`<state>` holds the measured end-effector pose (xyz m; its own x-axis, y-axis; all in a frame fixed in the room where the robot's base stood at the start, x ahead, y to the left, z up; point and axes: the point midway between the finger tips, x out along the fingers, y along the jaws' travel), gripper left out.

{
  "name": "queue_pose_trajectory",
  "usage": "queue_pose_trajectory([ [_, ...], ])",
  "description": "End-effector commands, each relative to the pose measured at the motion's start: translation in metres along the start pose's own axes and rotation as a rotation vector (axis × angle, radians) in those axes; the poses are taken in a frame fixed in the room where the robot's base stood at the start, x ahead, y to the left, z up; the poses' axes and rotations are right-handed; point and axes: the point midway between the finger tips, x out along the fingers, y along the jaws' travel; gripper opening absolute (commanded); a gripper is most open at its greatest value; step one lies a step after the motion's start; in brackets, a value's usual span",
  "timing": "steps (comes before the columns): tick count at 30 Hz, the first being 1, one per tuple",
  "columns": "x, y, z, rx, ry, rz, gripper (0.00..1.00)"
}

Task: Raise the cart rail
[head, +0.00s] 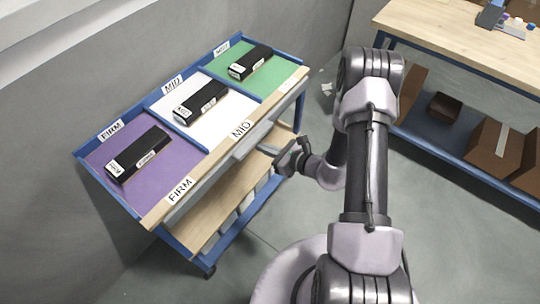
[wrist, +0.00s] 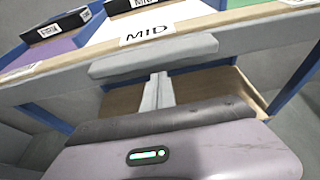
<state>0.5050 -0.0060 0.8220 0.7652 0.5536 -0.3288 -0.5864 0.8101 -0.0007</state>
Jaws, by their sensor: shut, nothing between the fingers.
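The cart (head: 185,262) has a blue frame and a top with purple, white and green sections. A pale wooden rail (head: 212,158) with FIRM and MID labels runs along its front edge, and it also crosses the wrist view (wrist: 85,60). A grey bar (wrist: 150,58) sits just below the MID label. My gripper (head: 264,148) is at the cart's front, below the rail near its middle. In the wrist view its two fingers (wrist: 158,80) are shut together and empty. Their tips are at the bar's lower edge; I cannot tell whether they touch.
Black boxes lie on the purple (head: 138,153), white (head: 201,102) and green (head: 249,62) sections. A wooden lower shelf (head: 205,222) is under the top. A workbench (head: 450,40) with brown boxes (head: 493,147) below stands at right. The floor between them is clear beside my arm.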

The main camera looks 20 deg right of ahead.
Motion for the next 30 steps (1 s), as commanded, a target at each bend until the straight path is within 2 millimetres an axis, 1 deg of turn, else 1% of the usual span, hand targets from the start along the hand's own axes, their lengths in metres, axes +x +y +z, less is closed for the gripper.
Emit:
queue_pose_trajectory([
  [1,-0.002,0.0,0.004,-0.002,0.0,0.0,0.0],
  [4,-0.004,0.0,0.009,-0.001,0.0,0.001,0.0],
  [14,-0.004,0.001,0.011,0.0,0.001,0.002,0.0],
  [16,-0.005,0.001,0.014,0.0,0.001,0.002,0.0],
  [20,-0.012,0.001,0.032,-0.001,0.001,0.002,0.0],
  [24,-0.021,0.0,0.06,-0.002,-0.001,0.001,0.0],
  [25,-0.023,0.0,0.064,-0.002,-0.001,0.001,0.0],
  [27,-0.024,0.0,0.069,-0.001,-0.001,0.001,0.0],
  [30,-0.024,0.0,0.068,-0.001,-0.004,0.0,0.0],
])
